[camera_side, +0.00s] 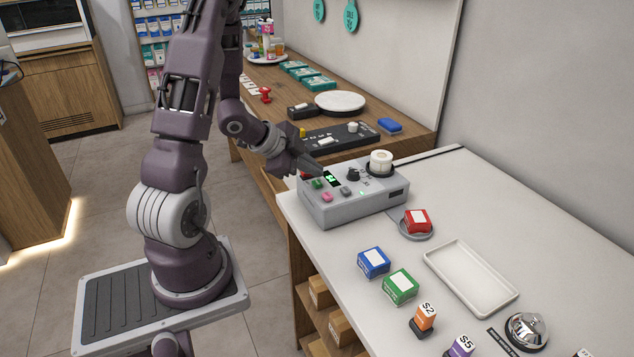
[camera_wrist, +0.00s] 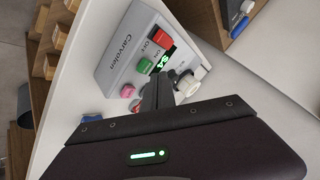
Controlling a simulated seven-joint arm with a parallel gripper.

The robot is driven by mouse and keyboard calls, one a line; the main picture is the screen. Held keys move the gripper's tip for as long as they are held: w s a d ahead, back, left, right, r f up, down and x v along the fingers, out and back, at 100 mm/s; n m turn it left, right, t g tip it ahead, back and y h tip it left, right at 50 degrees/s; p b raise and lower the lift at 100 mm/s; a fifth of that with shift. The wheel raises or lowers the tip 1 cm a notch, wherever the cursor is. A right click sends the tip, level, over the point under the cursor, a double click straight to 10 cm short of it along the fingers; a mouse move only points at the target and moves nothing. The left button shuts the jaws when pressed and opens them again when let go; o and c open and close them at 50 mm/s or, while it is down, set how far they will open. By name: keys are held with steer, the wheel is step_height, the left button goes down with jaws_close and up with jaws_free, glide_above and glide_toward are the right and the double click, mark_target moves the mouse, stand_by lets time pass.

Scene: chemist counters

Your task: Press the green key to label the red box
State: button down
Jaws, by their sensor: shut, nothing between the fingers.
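The grey label machine (camera_side: 350,208) stands on the white counter, its display lit green. Its green key (camera_side: 318,183) is on the sloped front, beside a pink key (camera_side: 327,197) and a dark grey key (camera_side: 346,191). My gripper (camera_side: 318,171) is shut and empty, with its fingertips over the keys and display. In the wrist view the green key (camera_wrist: 149,65) shows just left of the fingertips (camera_wrist: 161,76), below a red key (camera_wrist: 163,37); contact cannot be told. The red box (camera_side: 418,219) sits on a round grey pad right of the machine, a white patch on top.
A white roll (camera_side: 381,162) and a dark knob (camera_side: 353,174) stand up from the machine.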

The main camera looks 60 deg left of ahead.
steer(key=shift+f, duration=0.1)
steer(key=shift+f, duration=0.35)
